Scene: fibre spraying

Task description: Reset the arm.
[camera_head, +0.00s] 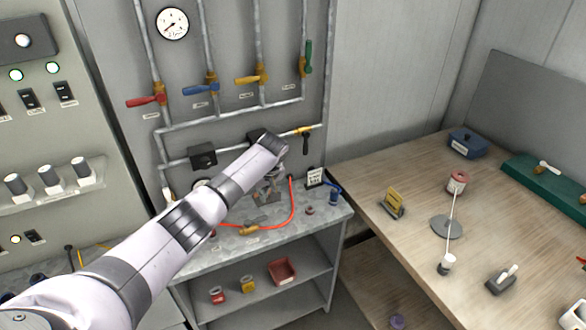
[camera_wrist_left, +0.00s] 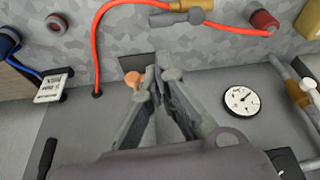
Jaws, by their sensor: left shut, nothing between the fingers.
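My left arm (camera_head: 170,240) reaches in from the lower left of the head view, stretched toward the grey shelf unit by the pipe panel. Its gripper (camera_head: 264,196) points down over the shelf's top and is partly hidden by the wrist. In the left wrist view the gripper (camera_wrist_left: 157,72) has its two fingers meeting at the tips, with nothing held between them. A small orange knob (camera_wrist_left: 132,78) shows beside the left finger. My right gripper is in neither view.
An orange hose (camera_head: 293,205) lies on the grey shelf top (camera_head: 325,212). A small sign (camera_head: 314,177) stands at its right. Red, blue, yellow and green valve handles (camera_head: 146,101) line the pipes behind. A wooden table (camera_head: 410,170) with several items stands at right.

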